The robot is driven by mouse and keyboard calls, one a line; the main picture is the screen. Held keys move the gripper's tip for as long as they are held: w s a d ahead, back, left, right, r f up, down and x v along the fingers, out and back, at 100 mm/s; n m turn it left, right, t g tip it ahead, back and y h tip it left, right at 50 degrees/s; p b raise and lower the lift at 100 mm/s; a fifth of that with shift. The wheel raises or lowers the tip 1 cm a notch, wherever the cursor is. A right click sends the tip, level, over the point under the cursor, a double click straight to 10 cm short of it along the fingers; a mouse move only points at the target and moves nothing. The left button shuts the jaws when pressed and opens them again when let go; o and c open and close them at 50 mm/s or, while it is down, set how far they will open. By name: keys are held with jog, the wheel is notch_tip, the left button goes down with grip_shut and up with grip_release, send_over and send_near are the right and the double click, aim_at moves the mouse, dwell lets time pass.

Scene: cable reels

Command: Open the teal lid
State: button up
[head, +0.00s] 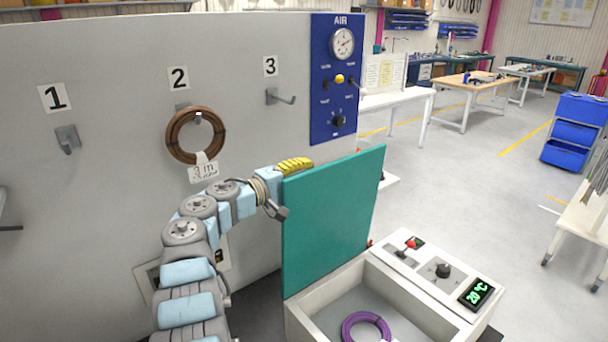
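The teal lid (332,215) stands raised, nearly upright, at the left side of a white box (300,322). The box is open at the top, and a purple cable coil (366,328) lies inside on its floor. My gripper (294,167) is at the upper left edge of the lid, with a yellow ribbed part showing just above that edge. The lid hides part of my gripper, so I cannot tell whether it touches the lid or how its fingers stand.
The box's control panel has a red-tipped lever (411,243), a black knob (442,270) and a display (476,293) reading 20°C. A brown coil (196,135) hangs on hook 2; hooks 1 and 3 are empty. A blue AIR panel (334,80) is behind the lid.

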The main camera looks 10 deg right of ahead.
jog(key=shift+a, duration=0.15)
jog(key=shift+s+a+r, duration=0.1)
jog(key=shift+a, duration=0.3)
jog(key=shift+s+a, duration=0.25)
jog(key=shift+a, duration=0.45)
jog(key=v, duration=0.9)
jog(key=shift+s+a, duration=0.2)
jog(key=shift+s, duration=0.05)
jog(key=shift+a, duration=0.1)
